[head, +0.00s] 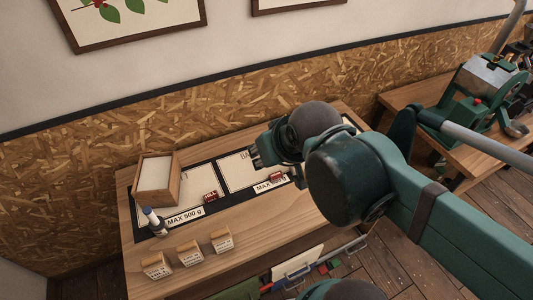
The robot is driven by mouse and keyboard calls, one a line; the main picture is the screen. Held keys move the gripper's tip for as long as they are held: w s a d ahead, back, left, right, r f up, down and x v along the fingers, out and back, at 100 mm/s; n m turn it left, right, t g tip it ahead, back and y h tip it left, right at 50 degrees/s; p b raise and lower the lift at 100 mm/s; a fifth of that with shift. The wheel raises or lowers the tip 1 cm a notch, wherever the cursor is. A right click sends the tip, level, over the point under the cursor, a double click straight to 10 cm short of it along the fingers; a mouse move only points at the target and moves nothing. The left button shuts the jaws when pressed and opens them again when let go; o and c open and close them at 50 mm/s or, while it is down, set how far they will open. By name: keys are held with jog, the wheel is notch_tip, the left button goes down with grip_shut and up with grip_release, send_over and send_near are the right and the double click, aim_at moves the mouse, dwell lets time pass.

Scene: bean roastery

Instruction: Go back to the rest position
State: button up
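My green arm reaches in from the right. My gripper (262,152) is over the back middle of the wooden table (255,228), above a white sheet. It is seen small and partly behind my own arm links. I cannot tell whether its fingers are open or shut, and I see nothing clearly held in it.
A green machine (478,95) stands on another table at right. The front middle of my table looks clear.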

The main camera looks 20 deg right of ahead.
dwell(0.3)
notch_tip(320, 180, down, 11)
jog(key=b, duration=1.1)
dwell(0.8)
